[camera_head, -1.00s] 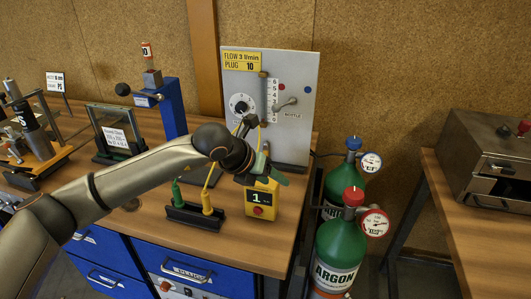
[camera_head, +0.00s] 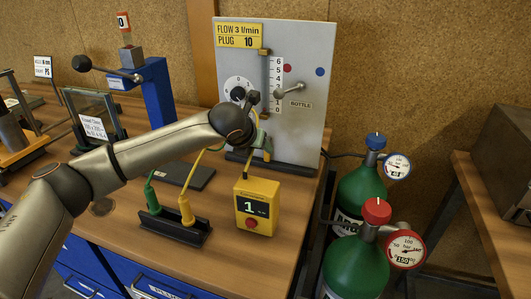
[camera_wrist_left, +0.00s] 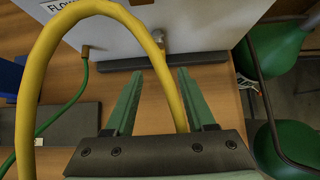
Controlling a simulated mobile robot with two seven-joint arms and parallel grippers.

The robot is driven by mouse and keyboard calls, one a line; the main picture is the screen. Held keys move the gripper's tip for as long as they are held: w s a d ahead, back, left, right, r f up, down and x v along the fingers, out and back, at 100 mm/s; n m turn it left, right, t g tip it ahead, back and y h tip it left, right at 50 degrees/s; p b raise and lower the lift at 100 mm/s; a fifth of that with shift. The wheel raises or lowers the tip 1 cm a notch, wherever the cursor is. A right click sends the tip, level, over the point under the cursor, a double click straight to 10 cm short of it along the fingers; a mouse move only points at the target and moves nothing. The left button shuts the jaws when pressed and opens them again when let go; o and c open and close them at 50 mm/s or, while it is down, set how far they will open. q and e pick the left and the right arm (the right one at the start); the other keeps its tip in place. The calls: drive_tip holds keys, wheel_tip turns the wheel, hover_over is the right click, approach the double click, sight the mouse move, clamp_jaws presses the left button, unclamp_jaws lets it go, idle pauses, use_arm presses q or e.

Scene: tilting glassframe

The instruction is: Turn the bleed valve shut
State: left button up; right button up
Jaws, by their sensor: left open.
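The upright grey panel (camera_head: 300,130) at the back of the bench carries a round white dial with a black knob (camera_head: 238,93), a scale tube (camera_head: 265,80) and a silver lever (camera_head: 290,90) by the word BOTTLE. No label reading bleed valve is legible, so I cannot tell which control it is. My left gripper (camera_head: 262,148) is in front of the panel's lower part, below the dial and lever. In the left wrist view, its green fingers (camera_wrist_left: 158,82) are apart, pointing at the panel base. A yellow hose (camera_wrist_left: 165,70) arches before the camera and passes between or behind them. My right gripper is out of view.
A yellow meter box (camera_head: 256,207) reading 1 stands in front, beside a black holder (camera_head: 175,228) with green and yellow plugs. Green bottles with gauges (camera_head: 360,190) stand right of the bench. A glass frame (camera_head: 95,120) and blue stand (camera_head: 157,90) are left.

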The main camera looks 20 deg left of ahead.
sight(266, 153)
use_arm(q)
drive_tip(key=x, duration=0.8)
drive_tip(key=shift+f, duration=0.1)
drive_tip(key=shift+c, duration=0.2)
clamp_jaws()
drive_tip(key=shift+w+a, duration=0.1)
idle(1.1)
